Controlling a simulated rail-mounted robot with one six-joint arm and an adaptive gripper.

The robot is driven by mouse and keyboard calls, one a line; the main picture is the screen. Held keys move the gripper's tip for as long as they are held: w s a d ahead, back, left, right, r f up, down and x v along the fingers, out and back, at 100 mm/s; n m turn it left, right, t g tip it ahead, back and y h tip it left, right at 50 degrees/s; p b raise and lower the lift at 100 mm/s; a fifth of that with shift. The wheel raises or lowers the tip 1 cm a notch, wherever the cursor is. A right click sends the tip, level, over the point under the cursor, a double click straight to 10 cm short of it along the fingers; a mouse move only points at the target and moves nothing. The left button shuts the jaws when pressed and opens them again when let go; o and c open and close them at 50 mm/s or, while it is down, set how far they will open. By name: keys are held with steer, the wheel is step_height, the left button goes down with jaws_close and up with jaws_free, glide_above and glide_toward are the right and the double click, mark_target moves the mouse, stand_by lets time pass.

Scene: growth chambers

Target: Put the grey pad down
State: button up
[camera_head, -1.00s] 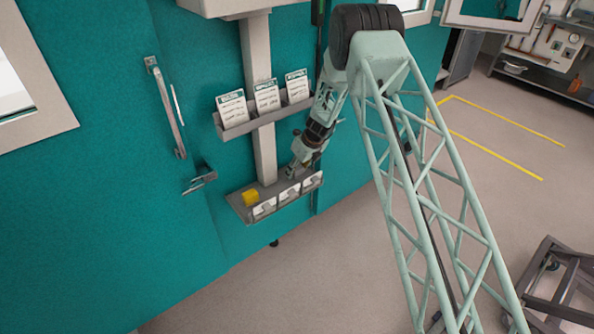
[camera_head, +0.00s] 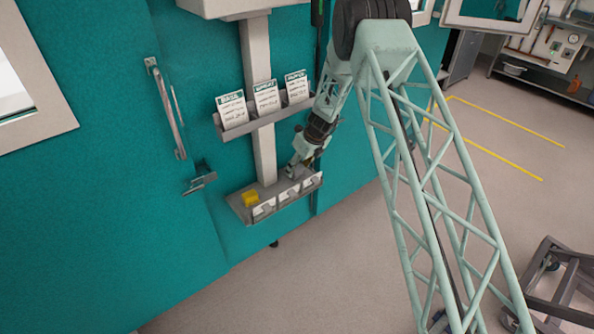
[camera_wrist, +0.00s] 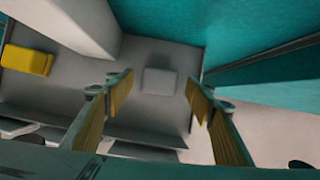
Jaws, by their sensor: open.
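The grey pad (camera_wrist: 159,81) lies on the grey lower shelf (camera_wrist: 150,112), seen in the wrist view between and beyond my gripper's fingers. My gripper (camera_wrist: 158,98) is open, with a finger on each side of the pad and a visible gap to it. In the head view my gripper (camera_head: 291,171) is low over the right part of the shelf (camera_head: 240,207). The pad cannot be made out there.
A yellow block (camera_head: 250,198) sits at the shelf's left end, also in the wrist view (camera_wrist: 27,60). White cards (camera_head: 264,209) line the shelf's front. A column (camera_wrist: 75,22) rises behind. An upper rack (camera_head: 262,121) holds three labelled cards.

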steer(key=p+v, duration=0.2)
steer(key=v, duration=0.9)
steer(key=shift+d+f, duration=0.1)
stand_by(0.7)
